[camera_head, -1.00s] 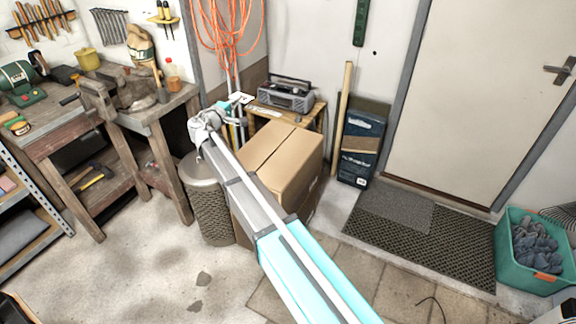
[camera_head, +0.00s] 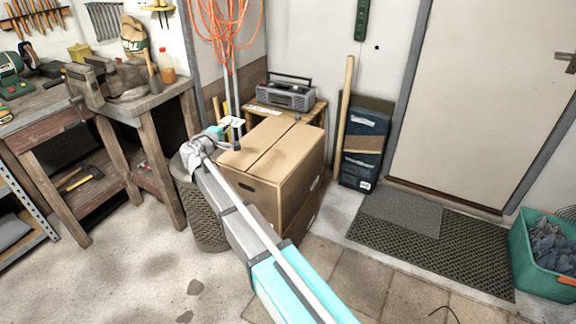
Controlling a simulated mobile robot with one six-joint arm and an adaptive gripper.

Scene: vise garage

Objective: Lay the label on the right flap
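A closed cardboard box (camera_head: 232,196) stands on the floor in the middle of the view, on another carton. A seam divides its top into a left flap (camera_head: 258,140) and a right flap (camera_head: 289,152). My gripper (camera_head: 223,128) is at the end of my arm, beyond the box's left back edge and left of the left flap. A small white label (camera_head: 232,122) with dark marks shows at its tip and moves with it, so it appears held. The fingers are tiny here and partly hidden by my wrist.
A radio (camera_head: 287,95) sits on a small wooden table (camera_head: 318,108) behind the box. A wire-mesh bin (camera_head: 207,215) stands left of the box, beside the workbench (camera_head: 150,103). A wooden post (camera_head: 344,120) and a dark blue pack (camera_head: 363,145) stand to the right. Floor in front is open.

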